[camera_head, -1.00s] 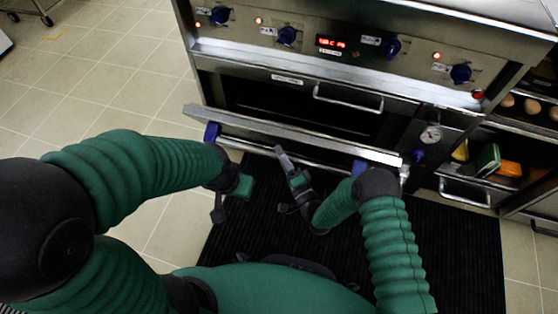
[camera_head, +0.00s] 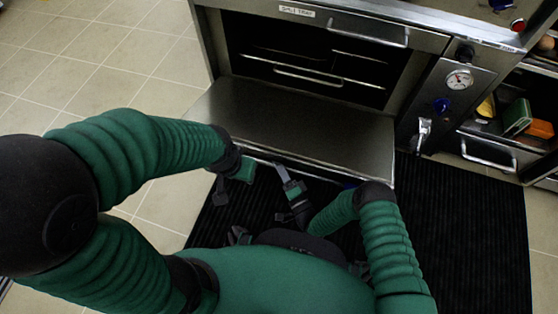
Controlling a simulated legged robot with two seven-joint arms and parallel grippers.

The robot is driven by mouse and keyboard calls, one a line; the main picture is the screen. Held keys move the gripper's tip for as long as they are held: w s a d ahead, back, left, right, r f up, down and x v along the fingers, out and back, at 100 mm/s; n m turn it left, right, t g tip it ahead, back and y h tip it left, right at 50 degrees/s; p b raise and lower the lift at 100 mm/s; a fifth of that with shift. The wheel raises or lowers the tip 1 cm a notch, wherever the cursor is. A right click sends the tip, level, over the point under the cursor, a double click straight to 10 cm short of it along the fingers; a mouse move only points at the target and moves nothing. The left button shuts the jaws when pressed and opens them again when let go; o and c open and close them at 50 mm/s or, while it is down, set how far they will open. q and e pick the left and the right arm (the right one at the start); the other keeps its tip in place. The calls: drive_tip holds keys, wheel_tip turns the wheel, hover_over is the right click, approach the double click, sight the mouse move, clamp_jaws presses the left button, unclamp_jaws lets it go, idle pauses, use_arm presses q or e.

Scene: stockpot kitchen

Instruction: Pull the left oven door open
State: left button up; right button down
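The oven door (camera_head: 300,122) is hinged down and lies about level in front of the oven, its broad metal inner face up. The oven cavity (camera_head: 315,58) is open behind it, dark, with racks inside. My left gripper (camera_head: 232,175) is at the left part of the door's front edge. My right gripper (camera_head: 288,190) is just below the middle of that edge, its grey tip close to it. The door's handle is mostly hidden under the edge, so I cannot tell whether either gripper touches it or how far the fingers are open.
A gauge (camera_head: 459,79) and a metal lever (camera_head: 423,131) are on the panel right of the oven. Shelves with a drawer handle (camera_head: 487,155) stand further right. A black ribbed mat (camera_head: 460,220) covers the floor in front; tiled floor (camera_head: 90,60) is clear at left.

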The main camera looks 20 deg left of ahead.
drive_tip(key=shift+w+f+n+y+b, duration=0.1)
drive_tip(key=shift+f+n+y+b, duration=0.4)
drive_tip(key=shift+f, duration=0.65)
drive_tip(key=c, duration=1.2)
unclamp_jaws()
